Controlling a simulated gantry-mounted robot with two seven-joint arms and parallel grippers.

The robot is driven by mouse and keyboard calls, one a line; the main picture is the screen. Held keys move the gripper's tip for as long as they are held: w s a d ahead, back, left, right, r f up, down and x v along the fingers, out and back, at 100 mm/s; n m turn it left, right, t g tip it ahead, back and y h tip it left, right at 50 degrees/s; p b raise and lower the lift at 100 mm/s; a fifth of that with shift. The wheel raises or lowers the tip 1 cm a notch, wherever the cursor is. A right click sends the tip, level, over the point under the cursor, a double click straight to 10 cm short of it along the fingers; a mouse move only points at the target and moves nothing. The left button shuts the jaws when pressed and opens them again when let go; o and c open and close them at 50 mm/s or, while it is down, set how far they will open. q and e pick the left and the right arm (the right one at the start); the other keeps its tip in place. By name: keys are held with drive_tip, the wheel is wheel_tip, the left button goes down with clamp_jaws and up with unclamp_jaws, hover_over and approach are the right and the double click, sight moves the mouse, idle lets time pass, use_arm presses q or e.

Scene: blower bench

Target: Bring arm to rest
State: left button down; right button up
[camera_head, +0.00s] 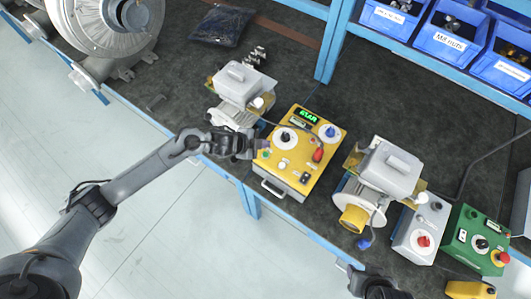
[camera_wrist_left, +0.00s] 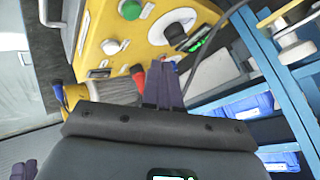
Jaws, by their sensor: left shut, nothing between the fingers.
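My left arm reaches in from the left in the head view, and its gripper (camera_head: 262,147) is at the left edge of the yellow control box (camera_head: 291,182). Its fingers are shut and empty. In the left wrist view the dark fingers (camera_wrist_left: 164,72) are together, pointing toward the yellow panel (camera_wrist_left: 103,28) with its knobs and buttons. Whether they touch the box is unclear. My right gripper (camera_head: 372,284) shows only in part at the bottom edge of the head view; its finger state is unclear.
Blower units (camera_head: 240,86) and (camera_head: 386,170) stand either side of the box. A grey box (camera_head: 421,232) and a green box (camera_head: 477,240) are at the right. Blue bins (camera_head: 447,40) sit on the back shelf. A large metal blower (camera_head: 105,22) is at top left. Open floor lies front left.

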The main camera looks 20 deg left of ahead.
use_arm(q)
drive_tip(key=shift+s+f, duration=0.1)
drive_tip(key=s+d+f+g, duration=0.2)
drive_tip(key=s+d+f, duration=0.2)
drive_tip(key=s+f, duration=0.35)
drive_tip(key=s+d+n+h, duration=0.2)
drive_tip(key=s+d+n, duration=0.2)
drive_tip(key=s+d, duration=0.45)
drive_tip(key=s+a+r+n+g+y, duration=0.1)
drive_tip(key=s+a+r+n+y, duration=0.4)
drive_tip(key=a, duration=0.4)
drive_tip(key=s+a+r+n+y, duration=0.2)
drive_tip(key=s+a+r+n, duration=0.4)
drive_tip(key=a, duration=0.2)
wheel_tip(320, 180, up, 16)
drive_tip(key=p, duration=1.6)
drive_tip(key=shift+s+a+r+g+p, duration=0.15)
drive_tip(key=shift+s+a+g+p, duration=0.05)
drive_tip(key=shift+g+p, duration=0.1)
drive_tip(key=c, duration=1.8)
unclamp_jaws()
